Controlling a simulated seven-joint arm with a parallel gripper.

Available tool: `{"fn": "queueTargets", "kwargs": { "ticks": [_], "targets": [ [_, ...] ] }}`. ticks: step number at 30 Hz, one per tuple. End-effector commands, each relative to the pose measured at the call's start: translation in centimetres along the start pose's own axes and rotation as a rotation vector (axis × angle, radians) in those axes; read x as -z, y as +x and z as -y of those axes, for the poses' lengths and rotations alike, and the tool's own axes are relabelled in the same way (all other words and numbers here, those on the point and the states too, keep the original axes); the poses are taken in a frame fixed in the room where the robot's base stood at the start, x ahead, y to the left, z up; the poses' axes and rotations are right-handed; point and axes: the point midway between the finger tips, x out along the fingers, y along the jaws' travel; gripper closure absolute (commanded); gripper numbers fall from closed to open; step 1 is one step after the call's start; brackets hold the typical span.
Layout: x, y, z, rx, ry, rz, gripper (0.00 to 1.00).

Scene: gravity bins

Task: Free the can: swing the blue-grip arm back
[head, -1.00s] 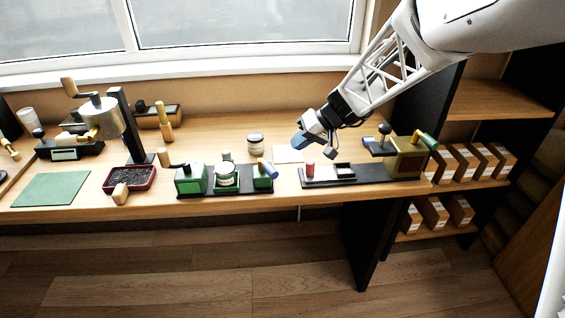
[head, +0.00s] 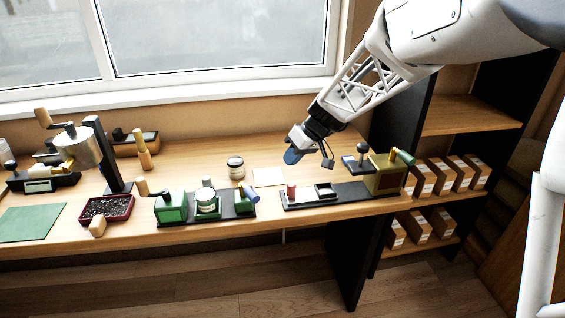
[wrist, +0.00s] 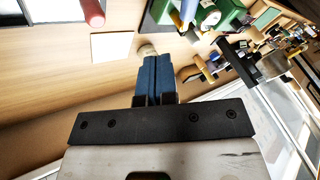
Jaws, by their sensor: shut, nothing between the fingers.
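The blue-grip arm (head: 250,194) is at the right end of a green clamp device (head: 171,208) on a black base. Its blue grip also shows at the top of the wrist view (wrist: 184,13). The can (head: 207,201), pale with green, stands in the middle of the device, between its green blocks. My gripper (head: 291,157) has blue fingers, pressed together and empty. It is above the bench, to the right of and behind the blue grip, and touches nothing that I can see. In the wrist view the closed fingers (wrist: 158,80) point toward a small jar.
The jar (head: 236,168) and a pale square sheet (head: 268,177) lie behind the device. A black base with a red cylinder (head: 292,191) and a green-handled box (head: 388,173) is to the right. A dark red tray (head: 106,210) and a metal drum (head: 77,148) are to the left.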

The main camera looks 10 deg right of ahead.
Motion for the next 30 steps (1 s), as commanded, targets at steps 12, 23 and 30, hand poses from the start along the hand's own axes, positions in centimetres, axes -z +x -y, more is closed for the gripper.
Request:
{"fn": "queueTargets", "kwargs": {
  "ticks": [12, 23, 30],
  "targets": [
    [0.0, 5.2, 0.1, 0.001, 0.000, 0.002, 1.00],
    [-0.1, 10.0, 1.0, 0.000, -0.002, 0.001, 1.00],
    [-0.3, 11.3, 2.6, 0.000, -0.001, 0.000, 1.00]
  ]
}}
